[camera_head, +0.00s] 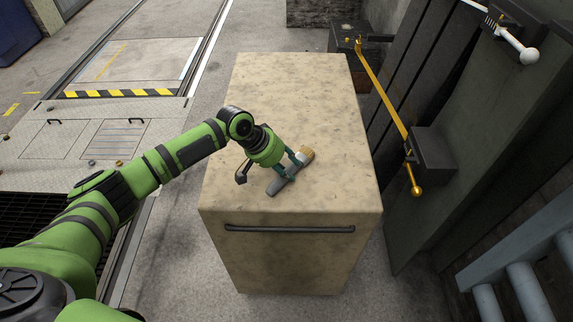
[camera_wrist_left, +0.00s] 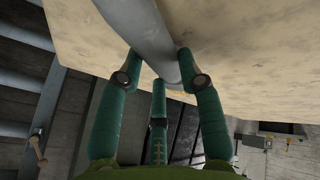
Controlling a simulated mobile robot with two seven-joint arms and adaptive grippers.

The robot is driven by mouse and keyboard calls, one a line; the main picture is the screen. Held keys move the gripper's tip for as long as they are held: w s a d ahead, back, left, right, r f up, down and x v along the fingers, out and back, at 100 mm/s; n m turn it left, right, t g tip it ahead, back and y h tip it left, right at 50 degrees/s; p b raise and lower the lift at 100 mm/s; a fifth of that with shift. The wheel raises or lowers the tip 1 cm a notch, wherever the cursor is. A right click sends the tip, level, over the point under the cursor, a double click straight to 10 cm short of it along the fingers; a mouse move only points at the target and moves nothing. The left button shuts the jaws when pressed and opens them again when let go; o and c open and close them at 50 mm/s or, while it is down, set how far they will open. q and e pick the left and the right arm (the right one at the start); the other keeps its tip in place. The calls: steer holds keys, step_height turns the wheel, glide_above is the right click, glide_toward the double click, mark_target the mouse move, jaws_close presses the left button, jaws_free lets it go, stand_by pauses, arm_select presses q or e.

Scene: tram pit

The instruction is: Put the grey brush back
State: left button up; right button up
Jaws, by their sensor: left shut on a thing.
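The grey brush (camera_head: 284,181) is at the front part of a beige, speckled cabinet top (camera_head: 290,90), with its tan bristle end toward the upper right and its grey handle toward the lower left. My left gripper (camera_head: 291,168) is over the brush with its green fingers shut around it. In the left wrist view the grey handle (camera_wrist_left: 143,30) lies between the fingers of my left gripper (camera_wrist_left: 158,75). I cannot tell whether the brush touches the top or is just above it. My right gripper is not in view.
The cabinet has a dark bar handle (camera_head: 290,229) on its front. A yellow bar (camera_head: 384,92) on dark brackets stands to the right, near a white-knobbed lever (camera_head: 528,56). Grey pipes (camera_head: 527,290) are at the lower right. The rest of the cabinet top is clear.

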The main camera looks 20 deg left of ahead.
arm_select(q)
steer(key=o, duration=1.2)
steer(key=shift+s+f, duration=0.2)
steer(key=shift+f, duration=0.05)
steer(key=shift+w, duration=0.1)
